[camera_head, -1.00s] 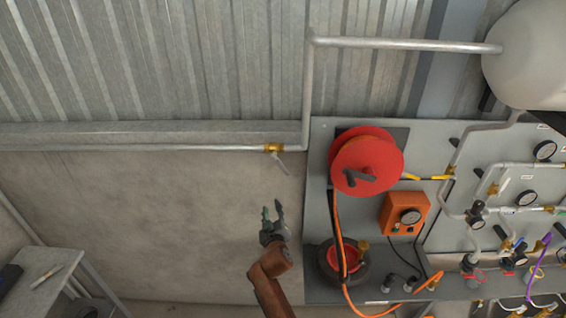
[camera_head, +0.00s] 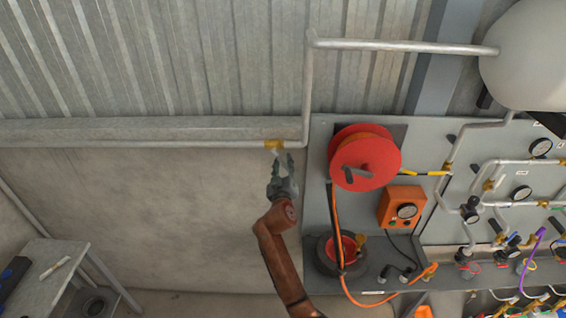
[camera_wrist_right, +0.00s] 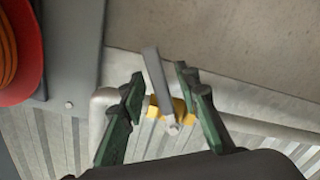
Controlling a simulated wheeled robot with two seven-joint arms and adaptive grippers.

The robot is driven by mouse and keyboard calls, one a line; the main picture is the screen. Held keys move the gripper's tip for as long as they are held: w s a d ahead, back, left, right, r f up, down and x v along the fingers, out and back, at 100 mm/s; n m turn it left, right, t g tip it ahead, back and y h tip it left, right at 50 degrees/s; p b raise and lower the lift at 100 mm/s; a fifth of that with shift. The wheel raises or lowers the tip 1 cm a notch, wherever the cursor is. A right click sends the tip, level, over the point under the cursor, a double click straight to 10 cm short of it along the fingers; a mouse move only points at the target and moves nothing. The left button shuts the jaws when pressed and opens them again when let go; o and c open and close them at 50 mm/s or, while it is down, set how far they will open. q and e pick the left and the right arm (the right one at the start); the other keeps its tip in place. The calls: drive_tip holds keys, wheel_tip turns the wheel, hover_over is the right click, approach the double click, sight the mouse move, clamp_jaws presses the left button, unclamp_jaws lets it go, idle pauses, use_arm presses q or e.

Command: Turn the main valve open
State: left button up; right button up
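The main valve (camera_head: 273,144) is a brass body on the horizontal grey pipe along the wall, left of the pipe's upward bend. Its grey lever (camera_wrist_right: 155,72) shows in the right wrist view, reaching up from the brass body (camera_wrist_right: 160,106). My right gripper (camera_head: 282,160) is just below the valve in the head view, pointing up at it. In the wrist view its green fingers (camera_wrist_right: 160,86) are apart, and the lever appears between them. I see no finger clearly touching it. In the head view the gripper partly hides the lever. My left gripper is not in view.
A grey panel (camera_head: 317,140) right of my right gripper carries a red hose reel (camera_head: 378,150), an orange box with a gauge (camera_head: 390,205), and several pipes and gauges. A white tank (camera_head: 530,50) is at upper right. A small table (camera_head: 55,265) stands at lower left. The wall left of the gripper is clear.

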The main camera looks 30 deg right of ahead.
drive_tip(key=shift+c, duration=0.2)
clamp_jaws()
idle(0.6)
